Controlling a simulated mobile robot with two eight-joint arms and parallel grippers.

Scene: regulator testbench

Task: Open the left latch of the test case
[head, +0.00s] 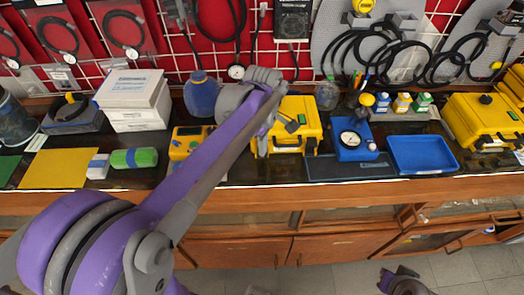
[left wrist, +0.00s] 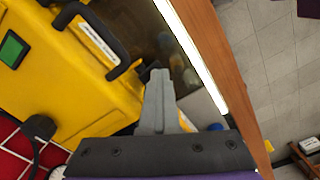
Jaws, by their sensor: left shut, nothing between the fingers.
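The yellow test case (head: 300,113) stands closed on the bench, with its handle on the front side. In the left wrist view the case (left wrist: 50,75) fills the left, with the black handle (left wrist: 95,38) at the top. A small dark latch part (left wrist: 148,70) shows at its front edge, right at my fingertips; contact cannot be told. My left gripper (left wrist: 157,78) is shut and empty beside the case's front edge. In the head view my left gripper (head: 260,145) is at the case's left front, partly hidden by my arm. My right gripper (head: 402,284) shows at the bottom right; its fingers are unclear.
A yellow instrument (head: 187,143) stands left of the case. A blue stand with a gauge (head: 352,140) and an empty blue tray (head: 422,155) are to the right. A blue bottle (head: 201,97) is behind. The bench's front edge is close.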

